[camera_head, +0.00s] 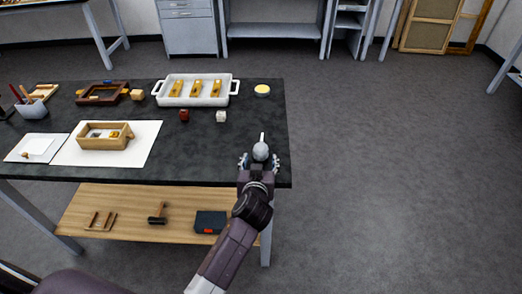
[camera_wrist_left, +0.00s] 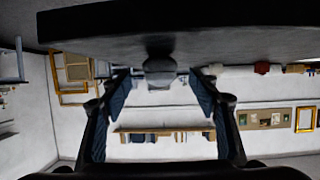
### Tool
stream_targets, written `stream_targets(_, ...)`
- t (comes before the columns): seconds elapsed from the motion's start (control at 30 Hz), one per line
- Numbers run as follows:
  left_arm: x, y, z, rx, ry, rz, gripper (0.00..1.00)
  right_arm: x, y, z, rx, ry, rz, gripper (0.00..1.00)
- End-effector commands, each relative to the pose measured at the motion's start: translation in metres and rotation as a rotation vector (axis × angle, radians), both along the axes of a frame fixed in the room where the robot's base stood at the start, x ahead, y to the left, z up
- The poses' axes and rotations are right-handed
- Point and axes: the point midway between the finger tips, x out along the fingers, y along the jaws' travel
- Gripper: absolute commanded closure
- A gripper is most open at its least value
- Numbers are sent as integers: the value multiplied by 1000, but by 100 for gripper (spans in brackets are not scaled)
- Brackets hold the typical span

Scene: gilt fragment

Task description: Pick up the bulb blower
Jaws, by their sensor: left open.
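The bulb blower (camera_head: 261,151) is a light grey bulb with a thin pale nozzle, on the dark table (camera_head: 215,150) near its front right corner. My left gripper (camera_head: 259,163) is open, with one finger to each side of the bulb in the head view. In the left wrist view, which is upside down, the bulb blower (camera_wrist_left: 160,66) shows between the tips of the open left gripper (camera_wrist_left: 160,78). I cannot tell whether the fingers touch it. The gripper hides its near lower part in the head view. My right gripper is not in view.
A white tray (camera_head: 163,101) with gilt pieces stands at the back. A wooden box (camera_head: 92,143) stands at left. Floor right of the table is clear.

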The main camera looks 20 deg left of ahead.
Motion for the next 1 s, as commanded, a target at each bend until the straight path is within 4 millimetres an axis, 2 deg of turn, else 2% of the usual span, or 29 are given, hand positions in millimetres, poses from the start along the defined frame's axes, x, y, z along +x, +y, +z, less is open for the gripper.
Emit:
stream_targets(0.1, 11, 3, 0, 4, 0, 1, 44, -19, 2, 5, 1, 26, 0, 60)
stream_targets(0.23, 28, 7, -3, 3, 0, 0, 44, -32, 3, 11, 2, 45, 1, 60)
stream_targets(0.43, 45, 11, -13, 2, 0, -1, 44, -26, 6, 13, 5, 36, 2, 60)
stream_targets(0.6, 48, 12, -15, 0, 0, 0, 44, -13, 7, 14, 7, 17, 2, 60)
stream_targets(0.73, 48, 11, -15, 0, 0, 0, 44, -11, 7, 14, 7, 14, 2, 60)
stream_targets(1.0, 48, 11, -15, 0, 0, 0, 73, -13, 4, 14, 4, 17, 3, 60)
